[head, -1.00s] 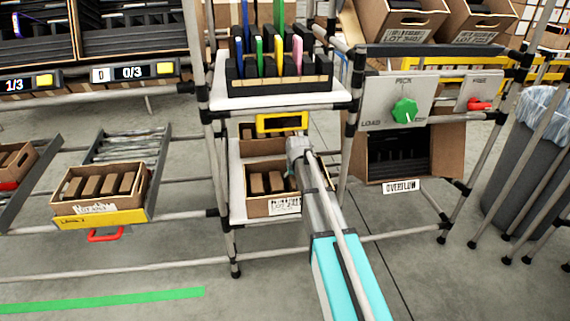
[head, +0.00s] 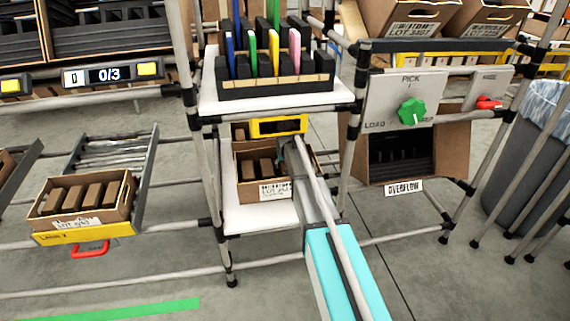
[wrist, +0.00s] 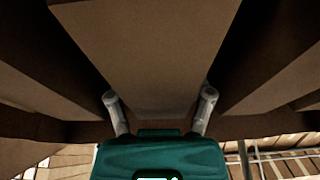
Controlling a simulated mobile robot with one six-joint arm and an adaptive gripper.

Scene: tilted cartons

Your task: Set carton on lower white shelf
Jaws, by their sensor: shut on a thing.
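The brown carton (head: 262,190), with a white lot label and brown blocks inside, is at the lower white shelf (head: 258,218), with bare shelf in front of it. I cannot tell whether its base touches the shelf. My gripper (head: 284,152) reaches into its right side from the front. In the wrist view, the two fingers (wrist: 160,103) stand either side of a brown piece, with more brown pieces left and right. My gripper is shut on the carton; the exact grip point is hard to make out.
Another carton (head: 239,132) stands behind, partly hidden. A yellow-framed display (head: 278,126) hangs just above my gripper. The upper white shelf (head: 280,101) carries a black rack, leaving little headroom. Frame posts flank the shelf; a panel with a green knob (head: 411,111) is at right.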

